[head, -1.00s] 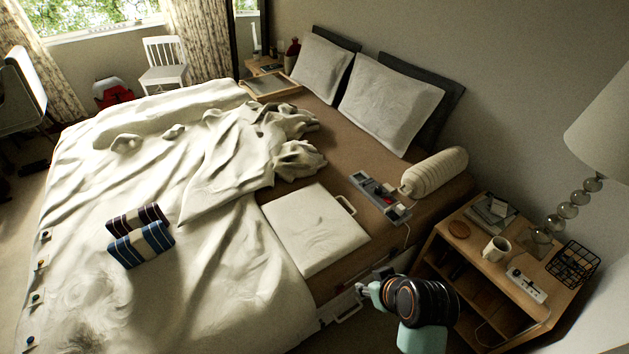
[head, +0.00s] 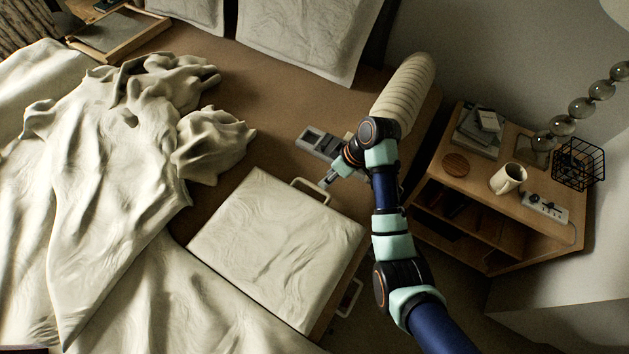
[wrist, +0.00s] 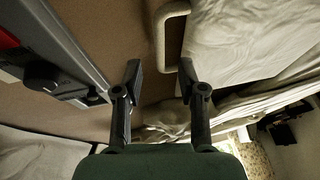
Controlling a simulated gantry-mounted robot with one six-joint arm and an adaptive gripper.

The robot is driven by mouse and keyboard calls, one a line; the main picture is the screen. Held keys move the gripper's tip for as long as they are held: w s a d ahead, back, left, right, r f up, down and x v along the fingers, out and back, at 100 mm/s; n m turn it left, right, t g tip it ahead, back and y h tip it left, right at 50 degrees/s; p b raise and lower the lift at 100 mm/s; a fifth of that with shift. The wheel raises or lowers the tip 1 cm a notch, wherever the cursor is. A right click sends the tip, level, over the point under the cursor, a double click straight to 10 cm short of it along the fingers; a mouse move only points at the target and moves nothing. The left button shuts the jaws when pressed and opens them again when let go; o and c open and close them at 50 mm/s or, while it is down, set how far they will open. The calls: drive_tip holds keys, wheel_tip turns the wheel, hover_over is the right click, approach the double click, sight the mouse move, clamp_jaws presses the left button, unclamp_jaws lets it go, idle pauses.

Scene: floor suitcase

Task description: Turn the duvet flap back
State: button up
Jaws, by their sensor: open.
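The duvet flap (head: 275,245) is a flat, pale square panel lying on the bed, with a light loop handle (head: 311,187) at its upper edge. In the wrist view the flap (wrist: 250,40) is at the upper right and its handle (wrist: 160,40) reaches down toward the space between my fingers. My gripper (head: 327,182) is just right of the handle in the head view. In the wrist view my gripper (wrist: 159,70) is open, with the right fingertip close to the handle's end. I cannot tell whether they touch.
Bunched duvet (head: 120,150) covers the left. A nightstand (head: 470,212) with a mug (head: 508,178) and power strip (head: 546,207) stands right of my arm.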

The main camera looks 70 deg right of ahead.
sight(317, 187)
drive_tip(key=b+x, duration=0.2)
drive_tip(key=x, duration=0.3)
drive_tip(key=shift+f, duration=0.15)
drive_tip(key=shift+w+f, duration=0.35)
clamp_jaws()
drive_tip(key=shift+r, duration=0.1)
